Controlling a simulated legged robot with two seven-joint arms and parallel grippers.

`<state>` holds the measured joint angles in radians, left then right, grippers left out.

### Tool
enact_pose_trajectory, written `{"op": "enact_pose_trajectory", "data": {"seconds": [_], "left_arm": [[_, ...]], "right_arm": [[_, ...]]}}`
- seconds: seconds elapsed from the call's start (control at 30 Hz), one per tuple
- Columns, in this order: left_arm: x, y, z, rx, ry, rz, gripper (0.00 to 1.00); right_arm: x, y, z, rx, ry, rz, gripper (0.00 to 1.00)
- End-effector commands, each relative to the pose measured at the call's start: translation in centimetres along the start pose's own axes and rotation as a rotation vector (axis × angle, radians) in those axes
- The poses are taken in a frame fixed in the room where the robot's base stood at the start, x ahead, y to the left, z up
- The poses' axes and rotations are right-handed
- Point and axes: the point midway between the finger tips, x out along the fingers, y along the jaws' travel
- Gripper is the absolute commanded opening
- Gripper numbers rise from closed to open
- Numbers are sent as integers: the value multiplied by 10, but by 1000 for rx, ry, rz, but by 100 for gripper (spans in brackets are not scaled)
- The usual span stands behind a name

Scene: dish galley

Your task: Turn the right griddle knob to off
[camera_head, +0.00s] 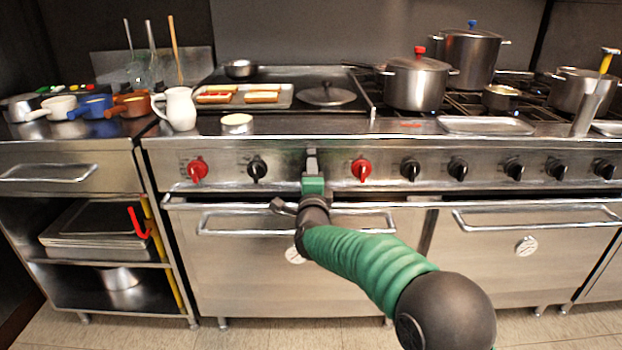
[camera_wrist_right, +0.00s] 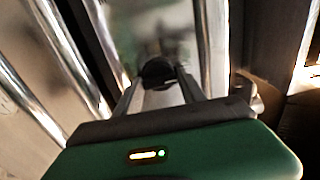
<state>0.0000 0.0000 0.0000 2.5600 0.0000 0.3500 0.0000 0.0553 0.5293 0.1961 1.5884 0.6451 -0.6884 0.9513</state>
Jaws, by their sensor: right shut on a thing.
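My right gripper (camera_head: 311,160) reaches the stove's control panel (camera_head: 330,180) between a black knob (camera_head: 257,168) on its left and a red knob (camera_head: 362,169) on its right. In the right wrist view its two fingers sit on either side of a dark round knob (camera_wrist_right: 158,73), and the gripper is shut on it. In the head view this knob is hidden behind the gripper, below the right part of the griddle (camera_head: 325,94). A small light mark shows on the knob, but its setting cannot be read. My left gripper is out of view.
An oven handle rail (camera_head: 240,206) runs just below the panel. Another red knob (camera_head: 197,169) is at the left, and several black knobs continue right. Pots, including a red-knobbed one (camera_head: 416,85), stand on the burners. A white pitcher (camera_head: 180,109) stands left of the griddle.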

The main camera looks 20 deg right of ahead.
Motion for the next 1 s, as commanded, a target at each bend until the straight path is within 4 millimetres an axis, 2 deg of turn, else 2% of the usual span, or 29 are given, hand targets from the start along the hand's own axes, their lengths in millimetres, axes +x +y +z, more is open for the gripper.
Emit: {"op": "enact_pose_trajectory", "data": {"seconds": [0.33, 0.37, 0.5, 0.83, 0.93, 1.0], "left_arm": [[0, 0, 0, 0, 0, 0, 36], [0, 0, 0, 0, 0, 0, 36], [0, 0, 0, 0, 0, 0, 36], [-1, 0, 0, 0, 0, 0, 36], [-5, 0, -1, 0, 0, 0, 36], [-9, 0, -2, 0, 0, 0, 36]], "right_arm": [[1, 4, -2, 2, 4, 6, 7], [1, 4, -2, 2, 4, 6, 51], [0, 3, -2, 2, 3, 5, 67], [-4, 0, 0, 1, 1, 1, 67], [-17, -1, 0, 0, 0, 3, 67], [-33, -2, 0, -1, -2, 3, 67]]}}
